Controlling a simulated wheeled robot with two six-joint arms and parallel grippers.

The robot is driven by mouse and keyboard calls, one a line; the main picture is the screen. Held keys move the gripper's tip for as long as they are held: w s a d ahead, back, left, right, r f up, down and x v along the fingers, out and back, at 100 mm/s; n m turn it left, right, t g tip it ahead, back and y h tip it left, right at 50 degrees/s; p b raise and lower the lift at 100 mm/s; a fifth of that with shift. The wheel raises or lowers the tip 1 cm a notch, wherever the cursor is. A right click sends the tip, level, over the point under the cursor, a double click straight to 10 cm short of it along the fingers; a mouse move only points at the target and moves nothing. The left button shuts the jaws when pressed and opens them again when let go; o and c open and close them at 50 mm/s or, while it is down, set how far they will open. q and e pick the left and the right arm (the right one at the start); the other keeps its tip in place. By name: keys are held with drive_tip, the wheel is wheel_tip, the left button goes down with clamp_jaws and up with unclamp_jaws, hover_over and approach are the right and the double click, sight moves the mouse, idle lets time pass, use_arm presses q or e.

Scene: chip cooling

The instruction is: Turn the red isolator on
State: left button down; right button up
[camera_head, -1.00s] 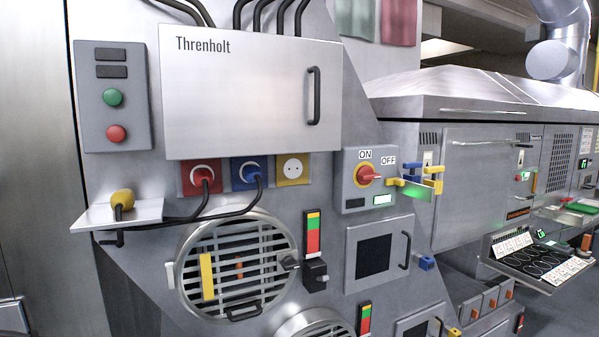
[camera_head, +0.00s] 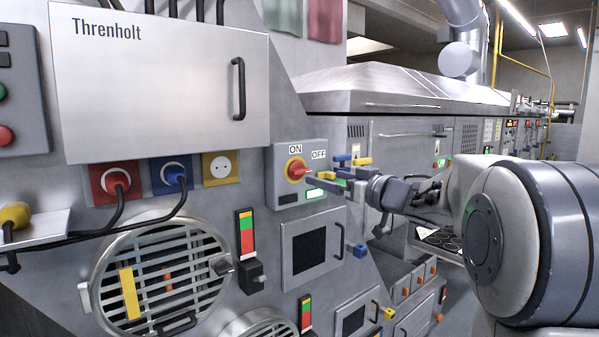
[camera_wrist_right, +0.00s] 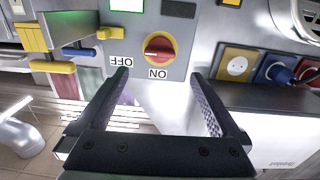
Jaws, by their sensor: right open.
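The red isolator (camera_head: 297,170) is a red rotary handle on a yellow disc, on a grey box (camera_head: 284,196) with an ON label above it and an OFF label to its upper right. Its handle points right, on the OFF side. In the right wrist view the isolator (camera_wrist_right: 160,47) appears upside down, just beyond the fingertips and roughly centred between them. My right gripper (camera_head: 318,183) is open and empty, reaching in from the right in front of the box. The fingers do not appear to touch the handle. My left gripper is not in view.
A green-lit display (camera_head: 315,194) sits below the isolator. Blue and yellow handles (camera_head: 352,161) stick out right of the box. A round grille (camera_head: 165,280) is lower left.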

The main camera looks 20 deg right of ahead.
sight(304, 171)
drive_tip(key=p+x, duration=0.2)
drive_tip(key=x, duration=0.7)
drive_tip(key=shift+w+r, duration=0.1)
drive_tip(key=shift+w, duration=0.3)
drive_tip(key=c, duration=1.3)
